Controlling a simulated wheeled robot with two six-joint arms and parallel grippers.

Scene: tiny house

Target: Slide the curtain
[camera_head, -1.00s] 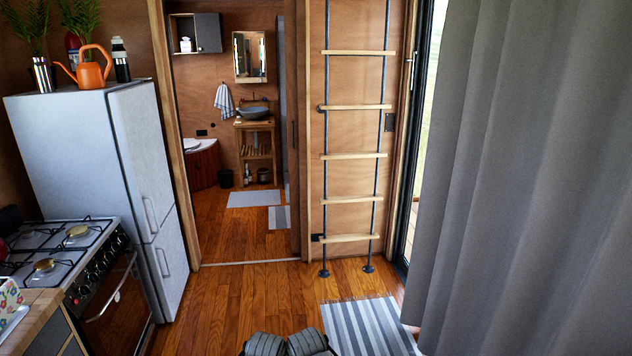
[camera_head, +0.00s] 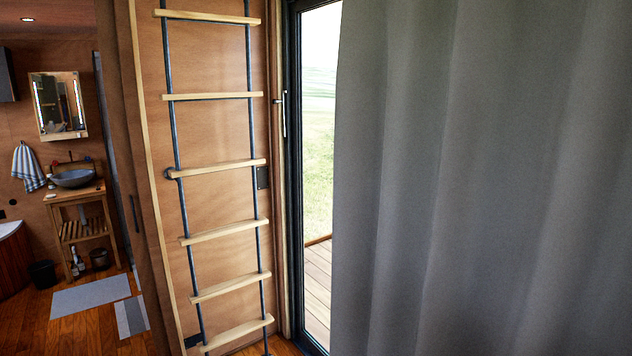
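The grey curtain (camera_head: 480,180) hangs in tall folds and fills the right half of the head view. Its left edge hangs in front of the glass door (camera_head: 318,130), leaving a narrow strip of glass uncovered. Grass and wooden decking show through that strip. The curtain's top, its lower hem and its right end are outside the view. Neither of my grippers is in view.
A ladder with wooden rungs (camera_head: 222,168) stands against the wooden wall left of the door. A door handle (camera_head: 283,115) is beside the glass. Further left, a doorway shows a basin (camera_head: 72,178) and a grey mat (camera_head: 90,297).

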